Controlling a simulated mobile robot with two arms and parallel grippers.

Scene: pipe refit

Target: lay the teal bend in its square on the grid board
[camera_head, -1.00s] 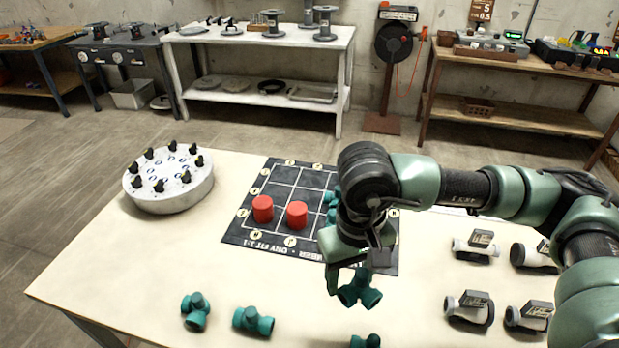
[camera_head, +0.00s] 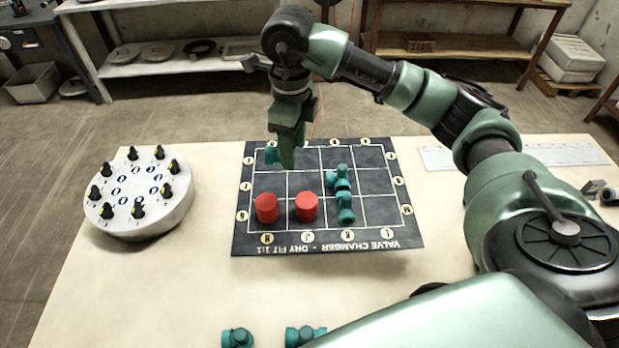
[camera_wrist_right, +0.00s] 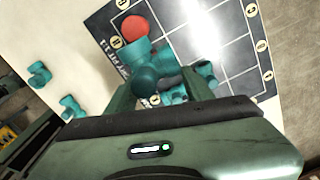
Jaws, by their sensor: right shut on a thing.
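The dark grid board (camera_head: 377,211) lies on the table with white cell lines and lettered discs around its edge. My right gripper (camera_head: 284,152) points down over the board's far left cells, shut on the teal bend (camera_head: 270,156). The bend also shows between the fingers in the right wrist view (camera_wrist_right: 147,75); in the head view the gripper partly hides it. It appears to be above the board; the exact gap is unclear. My left gripper is not in view.
Two red cylinders (camera_head: 266,208) (camera_head: 306,207) stand in the board's near left cells. Joined teal fittings (camera_head: 343,190) lie in its third column. Loose teal fittings (camera_head: 237,338) (camera_head: 305,335) lie at the near edge. A round white stand (camera_head: 139,198) with black knobs is left.

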